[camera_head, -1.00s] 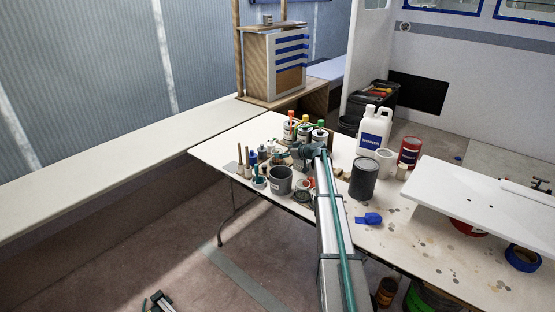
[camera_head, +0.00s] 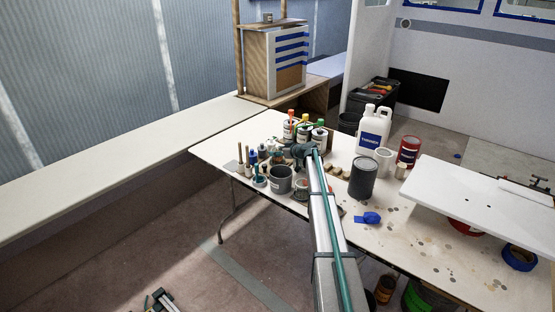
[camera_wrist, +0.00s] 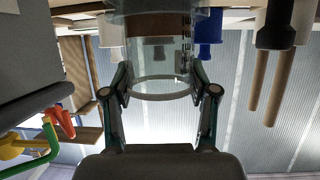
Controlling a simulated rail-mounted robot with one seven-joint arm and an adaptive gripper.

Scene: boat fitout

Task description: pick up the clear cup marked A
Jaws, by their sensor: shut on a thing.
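In the wrist view a clear cup (camera_wrist: 158,62) with brown contents and dark graduation marks stands between the fingers of my gripper (camera_wrist: 160,80). The fingers press on its sides, one on each side. The letter on the cup cannot be read here. In the head view my gripper (camera_head: 284,154) is over the back left of the worktable, among the small containers. My arm partly hides that spot, and the held cup cannot be made out clearly there.
A grey pot (camera_head: 280,181), brushes and bottles crowd around my gripper. Several colour-capped bottles (camera_head: 303,131) stand behind it. A dark grey can (camera_head: 363,178), a white thinner jug (camera_head: 374,130) and a red can (camera_head: 408,151) stand to the right.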

